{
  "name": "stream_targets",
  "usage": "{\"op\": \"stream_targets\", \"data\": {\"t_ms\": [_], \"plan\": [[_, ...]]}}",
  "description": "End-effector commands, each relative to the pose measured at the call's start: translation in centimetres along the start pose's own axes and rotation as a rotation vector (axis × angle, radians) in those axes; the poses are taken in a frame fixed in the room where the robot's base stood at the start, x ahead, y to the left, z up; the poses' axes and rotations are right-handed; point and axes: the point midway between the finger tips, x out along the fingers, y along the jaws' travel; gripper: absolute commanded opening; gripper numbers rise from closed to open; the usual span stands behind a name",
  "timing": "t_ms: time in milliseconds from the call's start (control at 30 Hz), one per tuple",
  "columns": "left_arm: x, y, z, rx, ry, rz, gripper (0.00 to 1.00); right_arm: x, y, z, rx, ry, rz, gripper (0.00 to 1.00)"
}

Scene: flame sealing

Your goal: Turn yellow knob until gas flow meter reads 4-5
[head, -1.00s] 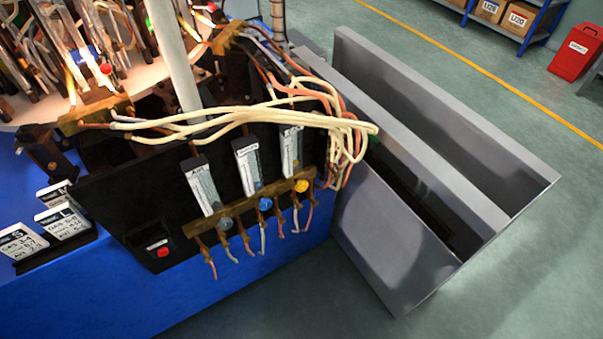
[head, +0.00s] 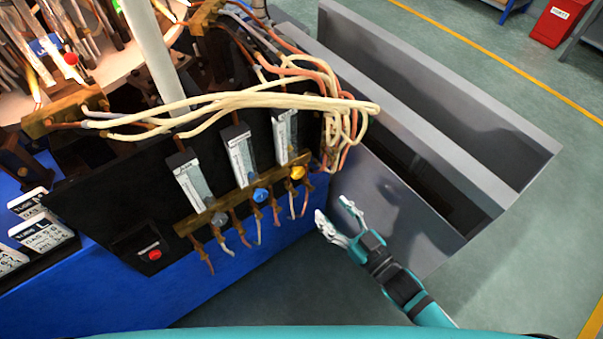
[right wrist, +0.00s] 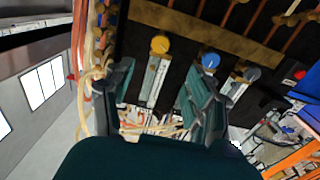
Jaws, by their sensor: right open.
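The yellow knob (head: 297,172) sits at the right end of the brass manifold on the black panel, below the right-hand flow meter (head: 286,136). The meter's reading is too small to tell. In the right wrist view the yellow knob (right wrist: 160,44) shows above and between the fingers. My right gripper (head: 332,215) is open and empty, below and to the right of the knob, apart from it. It also shows in the right wrist view (right wrist: 160,98). My left gripper is not in view.
A blue knob (head: 260,194) and a grey knob (head: 219,219) sit left along the manifold, with hoses below. Cream hoses (head: 350,107) bulge out beside the panel. A grey metal bin (head: 370,200) stands at the right. A red button (head: 155,255) is at lower left.

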Motion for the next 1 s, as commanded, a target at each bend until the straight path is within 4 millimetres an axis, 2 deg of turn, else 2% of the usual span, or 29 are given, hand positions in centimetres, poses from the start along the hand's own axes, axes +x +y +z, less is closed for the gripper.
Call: {"op": "stream_targets", "data": {"t_ms": [33,200,500,700,1000], "plan": [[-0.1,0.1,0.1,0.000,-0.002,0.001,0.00,1.4,0.0,-0.2,-0.001,0.003,0.000,0.56],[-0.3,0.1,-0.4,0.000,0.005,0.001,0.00,5.1,0.0,-0.2,-0.002,0.003,0.000,0.56],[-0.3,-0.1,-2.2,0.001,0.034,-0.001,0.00,10.9,0.0,0.0,-0.001,0.000,0.001,0.56],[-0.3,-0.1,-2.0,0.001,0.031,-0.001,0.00,12.7,0.0,0.1,-0.001,-0.002,0.000,0.56],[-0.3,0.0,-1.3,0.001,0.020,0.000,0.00,13.1,0.0,0.1,-0.001,-0.002,0.000,0.56]]}}
